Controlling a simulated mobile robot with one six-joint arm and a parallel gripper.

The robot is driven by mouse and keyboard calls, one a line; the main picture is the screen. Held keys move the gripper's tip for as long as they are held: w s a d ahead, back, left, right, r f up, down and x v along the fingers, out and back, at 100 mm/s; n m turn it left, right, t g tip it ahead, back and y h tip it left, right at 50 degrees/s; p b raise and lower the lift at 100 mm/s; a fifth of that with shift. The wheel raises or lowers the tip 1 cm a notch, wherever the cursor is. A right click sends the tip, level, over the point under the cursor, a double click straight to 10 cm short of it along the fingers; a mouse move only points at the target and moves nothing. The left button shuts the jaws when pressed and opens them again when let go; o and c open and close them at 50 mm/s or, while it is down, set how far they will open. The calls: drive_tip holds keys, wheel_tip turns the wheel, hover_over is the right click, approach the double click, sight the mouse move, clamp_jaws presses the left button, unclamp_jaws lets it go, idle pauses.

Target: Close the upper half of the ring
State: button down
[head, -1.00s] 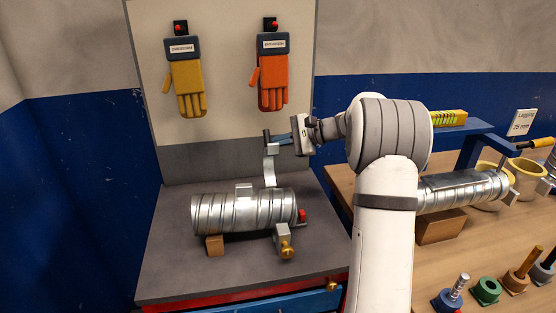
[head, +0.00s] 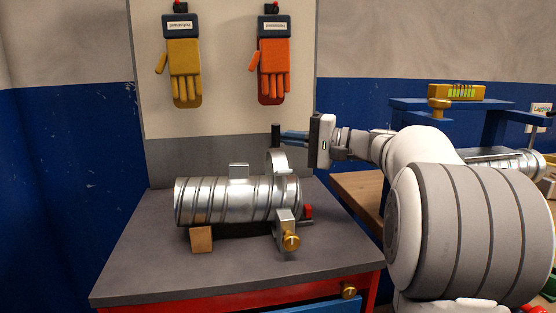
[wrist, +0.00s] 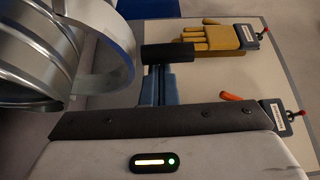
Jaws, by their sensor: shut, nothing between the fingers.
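The ribbed metal spiral duct (head: 225,200) lies on the grey bench top. The ring's upper half (head: 278,161) is a curved metal band standing above the duct's right end; it appears still raised from the duct. A black grip (head: 276,134) sticks up at its top. The lower clamp block with a brass knob (head: 291,241) is at the duct's front right. My gripper (head: 292,137) has its blue fingers shut and empty, at the grip's right side. In the wrist view the shut fingers (wrist: 157,84) end at the black grip (wrist: 168,53); contact is unclear. The band (wrist: 107,58) shows beside the duct (wrist: 28,55).
A wooden block (head: 201,239) supports the duct, and a red piece (head: 308,211) sits by its right end. Yellow (head: 185,75) and orange (head: 273,72) gloves hang on the back panel. The bench front (head: 150,288) is clear. A wooden table (head: 360,192) stands at right.

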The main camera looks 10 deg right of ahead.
sight(278, 149)
drive_tip(key=s+f+n+y+b, duration=0.1)
drive_tip(key=s+f+n+b, duration=0.1)
drive_tip(key=b, duration=0.3)
drive_tip(key=shift+s+f+n+y+b, duration=0.3)
drive_tip(key=shift+s+n+b, duration=0.1)
drive_tip(key=shift+s, duration=0.1)
drive_tip(key=shift+s+a+f+b, duration=0.1)
drive_tip(key=shift+s+f+b, duration=0.3)
drive_tip(key=shift+s+b, duration=0.35)
drive_tip(key=shift+s+f+b, duration=0.35)
drive_tip(key=shift+s+b, duration=0.1)
drive_tip(key=shift+b, duration=0.45)
